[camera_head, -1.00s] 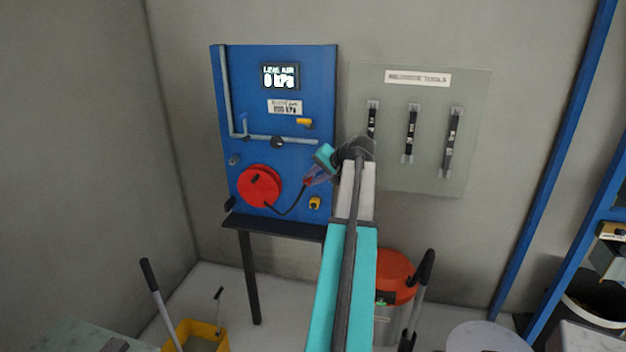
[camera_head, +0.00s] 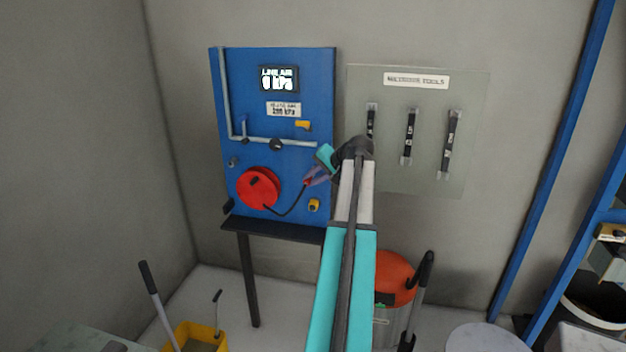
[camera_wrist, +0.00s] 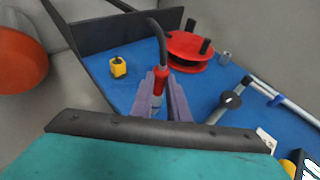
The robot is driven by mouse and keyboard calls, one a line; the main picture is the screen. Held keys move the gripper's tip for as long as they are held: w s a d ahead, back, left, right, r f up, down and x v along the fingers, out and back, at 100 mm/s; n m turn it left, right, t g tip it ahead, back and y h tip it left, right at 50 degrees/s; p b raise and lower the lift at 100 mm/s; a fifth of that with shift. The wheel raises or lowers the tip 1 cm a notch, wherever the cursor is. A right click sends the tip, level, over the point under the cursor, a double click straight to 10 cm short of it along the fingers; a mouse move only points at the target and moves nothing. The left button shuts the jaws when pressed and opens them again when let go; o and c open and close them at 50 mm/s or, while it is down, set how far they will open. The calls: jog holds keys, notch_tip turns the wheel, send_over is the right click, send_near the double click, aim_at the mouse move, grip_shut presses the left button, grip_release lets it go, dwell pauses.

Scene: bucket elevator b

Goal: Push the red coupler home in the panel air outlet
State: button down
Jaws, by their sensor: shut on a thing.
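The red coupler (camera_wrist: 159,82) is upright between the two purple-grey fingers of my gripper (camera_wrist: 164,100) in the wrist view, with a black hose running from its end. My gripper also shows in the head view (camera_head: 315,177), shut on the coupler (camera_head: 307,182) in front of the blue panel (camera_head: 285,165). The hose (camera_head: 294,207) loops to the red reel (camera_head: 258,188). The panel also fills much of the wrist view (camera_wrist: 120,92). The air outlet is not clearly visible; the coupler's front end lies low between the fingers, partly hidden.
A pipe (camera_head: 290,140) with a dark valve crosses the panel. A yellow fitting (camera_head: 314,205) sits at its lower right. A tool board (camera_head: 430,150) hangs to the right. An orange-topped canister (camera_head: 393,275) stands below my arm.

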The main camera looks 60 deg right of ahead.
jog(key=shift+d, duration=0.15)
jog(key=c, duration=1.6)
grip_release()
jog(key=shift+w, duration=0.1)
jog(key=shift+c, duration=0.2)
jog(key=b+v, duration=0.3)
jog(key=v, duration=1.1)
